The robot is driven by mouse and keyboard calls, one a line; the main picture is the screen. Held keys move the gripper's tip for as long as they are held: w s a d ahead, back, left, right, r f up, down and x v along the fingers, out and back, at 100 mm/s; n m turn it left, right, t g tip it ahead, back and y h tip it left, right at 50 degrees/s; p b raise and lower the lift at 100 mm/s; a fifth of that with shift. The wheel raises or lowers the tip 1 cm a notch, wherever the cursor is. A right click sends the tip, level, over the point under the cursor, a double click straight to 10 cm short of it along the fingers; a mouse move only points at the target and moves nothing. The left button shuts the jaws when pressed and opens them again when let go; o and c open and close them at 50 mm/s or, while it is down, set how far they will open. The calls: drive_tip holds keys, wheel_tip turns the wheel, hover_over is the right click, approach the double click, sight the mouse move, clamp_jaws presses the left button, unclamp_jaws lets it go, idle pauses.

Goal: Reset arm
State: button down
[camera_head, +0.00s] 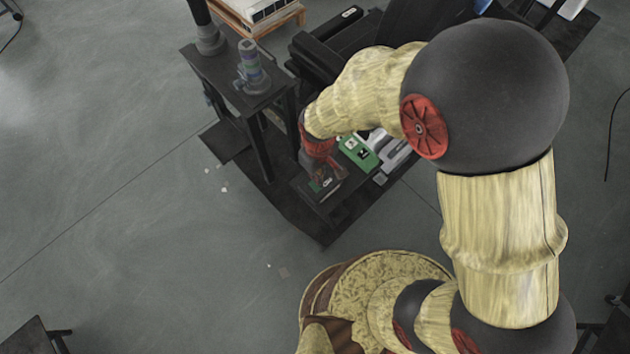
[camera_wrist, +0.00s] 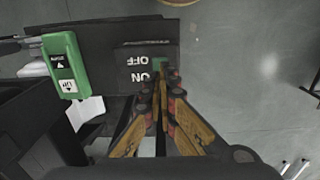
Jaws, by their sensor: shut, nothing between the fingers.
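My gripper (camera_wrist: 158,88) is shut with nothing between its wood-coloured fingers. In the wrist view its tips are in front of a dark switch box (camera_wrist: 133,58) marked ON and OFF, seen upside down. A small green part of that box shows just beyond the tips; whether the tips touch it I cannot tell. In the head view my arm reaches left and down over the dark workstation, and its red wrist end hides most of the gripper. A green control box (camera_head: 358,152) with a white label is just right of the wrist; it also shows in the wrist view (camera_wrist: 66,66).
A dark stand (camera_head: 244,92) bearing a grey and blue device (camera_head: 251,68) is left of the arm. Black bins (camera_head: 335,40) are behind it. A wooden pallet (camera_head: 262,18) stands at the back. Open grey floor lies to the left, with small white scraps.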

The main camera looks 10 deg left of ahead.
drive_tip(key=shift+r+p, duration=0.3)
drive_tip(key=shift+r, duration=0.3)
drive_tip(key=shift+s+d, duration=0.15)
drive_tip(key=shift+s, duration=0.1)
drive_tip(key=s+d+r+m+t+b, duration=0.2)
drive_tip(key=d+r+m, duration=0.3)
drive_tip(key=d+r, duration=0.6)
drive_tip(key=s+d+r+m+t+b, duration=0.3)
drive_tip(key=s+d+r+m+b, duration=0.1)
drive_tip(key=d+r, duration=0.7)
wheel_tip(320, 180, up, 3)
drive_tip(key=shift+s+d+r+m+t+b, duration=0.2)
drive_tip(key=shift+s+m+t+b, duration=0.1)
drive_tip(key=shift+s+m+b, duration=0.15)
